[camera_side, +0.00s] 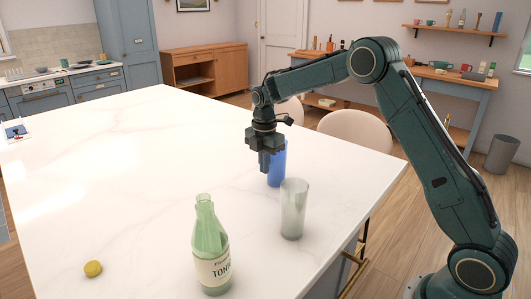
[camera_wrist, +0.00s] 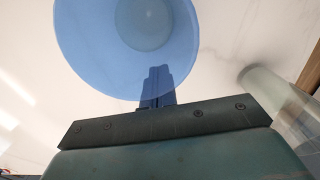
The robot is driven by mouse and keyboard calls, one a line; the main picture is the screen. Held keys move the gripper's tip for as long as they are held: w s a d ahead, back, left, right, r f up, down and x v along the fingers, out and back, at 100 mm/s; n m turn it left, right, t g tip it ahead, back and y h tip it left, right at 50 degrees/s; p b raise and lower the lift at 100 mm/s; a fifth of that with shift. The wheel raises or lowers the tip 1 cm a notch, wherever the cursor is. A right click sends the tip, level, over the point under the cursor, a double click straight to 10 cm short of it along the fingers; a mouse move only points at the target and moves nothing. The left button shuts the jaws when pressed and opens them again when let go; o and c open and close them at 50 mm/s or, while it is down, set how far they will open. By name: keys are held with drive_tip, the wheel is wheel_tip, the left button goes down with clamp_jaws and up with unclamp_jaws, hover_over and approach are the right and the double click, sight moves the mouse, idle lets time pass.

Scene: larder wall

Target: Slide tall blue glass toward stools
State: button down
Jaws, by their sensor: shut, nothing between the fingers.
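The tall blue glass (camera_side: 277,166) stands upright on the white marble island top near its right edge, partly hidden behind my gripper in the side view. The wrist view looks down on the blue glass (camera_wrist: 120,40), its round rim and base both showing. My gripper (camera_side: 265,165) is shut and empty, pointing down at the near left side of the glass. In the wrist view the closed fingers (camera_wrist: 158,85) overlap the glass's outline; I cannot tell whether they touch it. The cream stools (camera_side: 355,130) stand beyond the island's far right edge, behind the glass.
A clear grey glass (camera_side: 293,210) stands close in front of the blue glass; it also shows at right in the wrist view (camera_wrist: 275,95). The island's left and middle (camera_side: 130,160) are clear.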

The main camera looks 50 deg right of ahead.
drive_tip(key=shift+a+r, duration=0.2)
drive_tip(key=shift+a, duration=0.95)
wheel_tip(320, 180, up, 10)
drive_tip(key=shift+f, duration=0.15)
drive_tip(key=shift+d, duration=0.1)
